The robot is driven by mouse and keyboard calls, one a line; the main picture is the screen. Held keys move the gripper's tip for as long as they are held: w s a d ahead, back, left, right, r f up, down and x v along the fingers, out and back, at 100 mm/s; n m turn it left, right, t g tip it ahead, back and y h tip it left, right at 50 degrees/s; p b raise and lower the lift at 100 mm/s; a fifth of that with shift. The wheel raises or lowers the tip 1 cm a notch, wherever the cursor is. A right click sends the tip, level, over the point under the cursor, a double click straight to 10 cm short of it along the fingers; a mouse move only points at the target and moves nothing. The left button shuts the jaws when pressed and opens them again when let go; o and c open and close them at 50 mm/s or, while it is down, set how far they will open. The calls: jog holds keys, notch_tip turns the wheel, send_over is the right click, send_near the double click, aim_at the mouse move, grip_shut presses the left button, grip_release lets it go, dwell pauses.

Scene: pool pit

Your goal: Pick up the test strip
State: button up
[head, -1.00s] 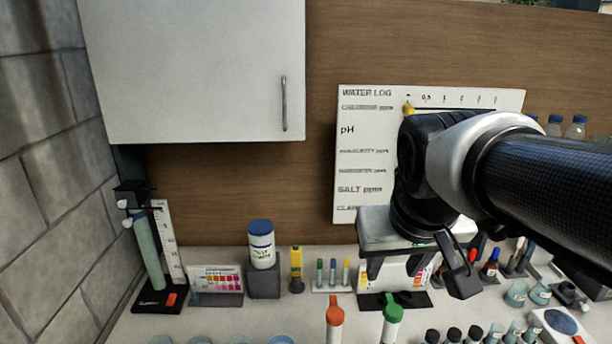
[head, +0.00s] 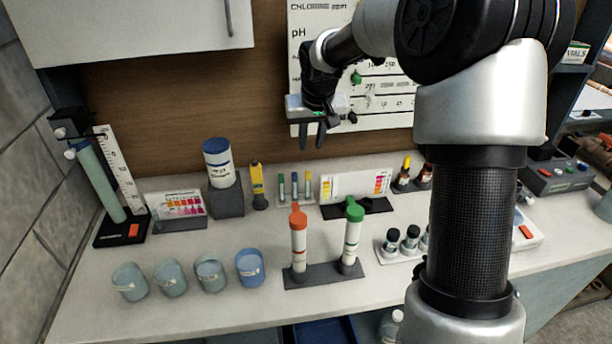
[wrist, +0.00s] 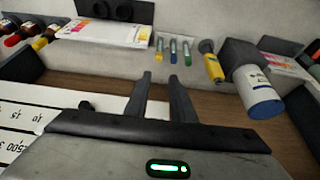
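I cannot clearly make out a loose test strip. A small rack (head: 296,200) against the back wall holds three thin upright pieces with green, blue and yellow tops (head: 294,184); whether these are strips I cannot tell. They also show ahead of my fingertips in the wrist view (wrist: 173,50). A white jar with a blue lid (head: 217,162) stands on a dark block to their left; its label is unreadable. My gripper (head: 313,145) hangs above the rack, in front of the wall board. In the wrist view its fingers (wrist: 161,76) are apart with nothing between them.
A yellow pen-like tool (head: 257,186) stands between jar and rack. A colour chart (head: 355,187) is right of the rack. Orange- and green-capped tubes (head: 325,272) stand in front. Several blue-grey cups (head: 170,279) line the front left. The water log board (head: 375,100) is behind my gripper.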

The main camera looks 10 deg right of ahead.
aim_at(308, 172)
jog(key=p+x, duration=0.1)
jog(key=x, duration=1.3)
jog(key=shift+d+f, duration=0.2)
jog(key=shift+c, duration=0.5)
grip_shut()
